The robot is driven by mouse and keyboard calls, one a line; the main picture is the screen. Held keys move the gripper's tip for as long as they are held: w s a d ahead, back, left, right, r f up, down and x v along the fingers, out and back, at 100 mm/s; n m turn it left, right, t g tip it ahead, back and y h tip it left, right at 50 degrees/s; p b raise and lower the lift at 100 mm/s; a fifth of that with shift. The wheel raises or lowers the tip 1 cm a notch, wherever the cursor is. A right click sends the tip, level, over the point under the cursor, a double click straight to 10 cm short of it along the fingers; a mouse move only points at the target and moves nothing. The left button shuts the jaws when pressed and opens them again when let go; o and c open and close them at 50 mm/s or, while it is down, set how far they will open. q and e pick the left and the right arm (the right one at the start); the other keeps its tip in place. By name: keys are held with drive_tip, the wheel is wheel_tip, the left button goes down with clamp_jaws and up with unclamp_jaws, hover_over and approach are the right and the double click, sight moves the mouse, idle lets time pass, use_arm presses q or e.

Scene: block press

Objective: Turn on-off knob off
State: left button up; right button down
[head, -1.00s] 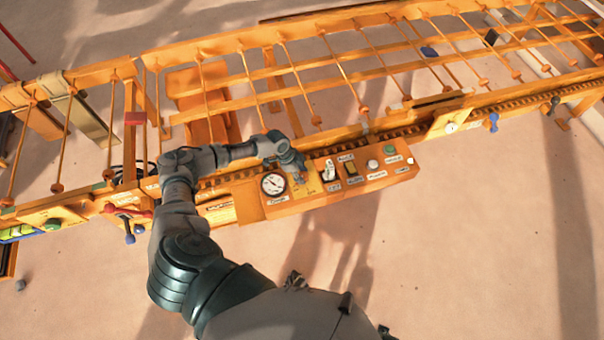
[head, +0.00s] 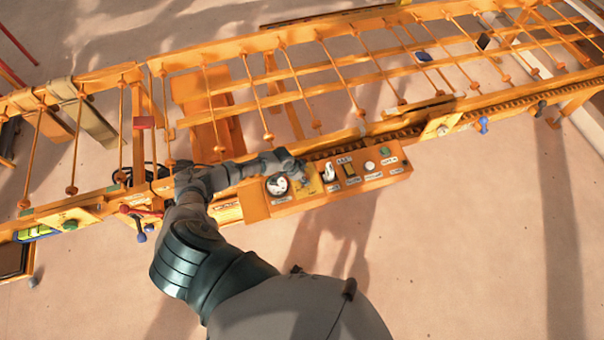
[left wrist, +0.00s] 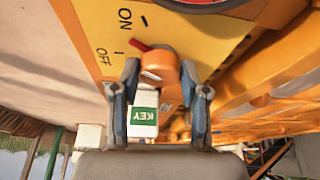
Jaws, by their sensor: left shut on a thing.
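The on-off knob (left wrist: 163,72) is orange with a red pointer, on a yellow plate (left wrist: 95,25) marked ON and OFF. The pointer is directed between the ON and OFF marks. A white tag with a green KEY label (left wrist: 144,116) hangs at the knob. My left gripper (left wrist: 165,92) has a finger on each side of the knob and is shut on it. In the head view my left gripper (head: 297,172) is over the left half of the orange control box (head: 257,203), hiding the knob. My right gripper is out of view.
A round gauge (head: 278,185) sits left of my gripper on the box. A white switch (head: 331,171), a yellow-black switch (head: 350,171) and a green button (head: 386,150) are to the right. The orange barred frame runs behind. The floor in front is clear.

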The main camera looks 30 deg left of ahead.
use_arm(q)
drive_tip(key=n+p, duration=0.1)
drive_tip(key=n+y+p, duration=0.1)
drive_tip(key=p, duration=0.1)
drive_tip(key=n+p, duration=0.2)
drive_tip(key=shift+d+r+t, duration=0.25)
drive_tip(key=shift+r+t, duration=0.05)
drive_tip(key=shift+t, duration=0.1)
drive_tip(key=n+y+p, duration=0.1)
drive_tip(key=n+p, duration=0.1)
drive_tip(key=shift+w+f+n, duration=0.1)
drive_tip(key=shift+n, duration=0.3)
drive_tip(key=shift+n+y+p, duration=0.4)
drive_tip(key=shift+p, duration=0.2)
drive_tip(key=shift+w, duration=0.2)
drive_tip(key=o, duration=0.9)
drive_tip(key=shift+o, duration=1.1)
drive_tip(key=shift+f, duration=0.15)
drive_tip(key=shift+s, duration=0.1)
drive_tip(key=shift+s+a+r, duration=0.1)
drive_tip(key=shift+s+r, duration=0.1)
drive_tip(key=shift+r, duration=0.15)
drive_tip(key=v, duration=1.1)
